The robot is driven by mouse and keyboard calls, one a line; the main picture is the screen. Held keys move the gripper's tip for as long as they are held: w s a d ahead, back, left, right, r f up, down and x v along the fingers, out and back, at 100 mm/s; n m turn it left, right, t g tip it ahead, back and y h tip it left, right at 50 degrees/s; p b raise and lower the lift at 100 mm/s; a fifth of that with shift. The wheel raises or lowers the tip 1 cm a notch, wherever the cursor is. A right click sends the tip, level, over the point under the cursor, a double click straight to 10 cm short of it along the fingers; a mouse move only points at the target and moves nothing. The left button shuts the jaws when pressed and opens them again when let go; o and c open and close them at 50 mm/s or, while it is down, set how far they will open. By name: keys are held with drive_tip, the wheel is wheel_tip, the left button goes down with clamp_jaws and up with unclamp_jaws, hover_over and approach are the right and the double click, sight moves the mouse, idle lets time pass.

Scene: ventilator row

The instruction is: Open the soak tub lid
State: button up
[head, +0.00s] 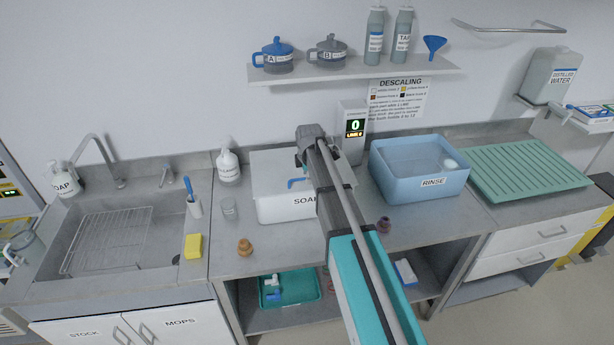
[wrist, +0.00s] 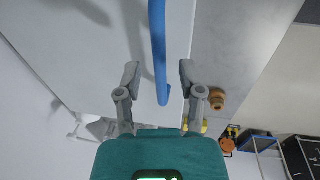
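The white soak tub (head: 285,207) stands on the counter in the middle of the head view, its label partly hidden by my arm. Its pale lid (head: 270,165) is down on it, with a blue handle (head: 297,183) on top. In the wrist view the blue handle (wrist: 158,45) runs down between the fingers of my gripper (wrist: 158,67). The fingers are spread, with a gap on each side of the handle. In the head view my arm hides most of the gripper.
A blue rinse tub (head: 418,190) and a green drying mat (head: 528,168) stand to the right. A display unit (head: 353,128) is behind the soak tub.

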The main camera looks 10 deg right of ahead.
clamp_jaws()
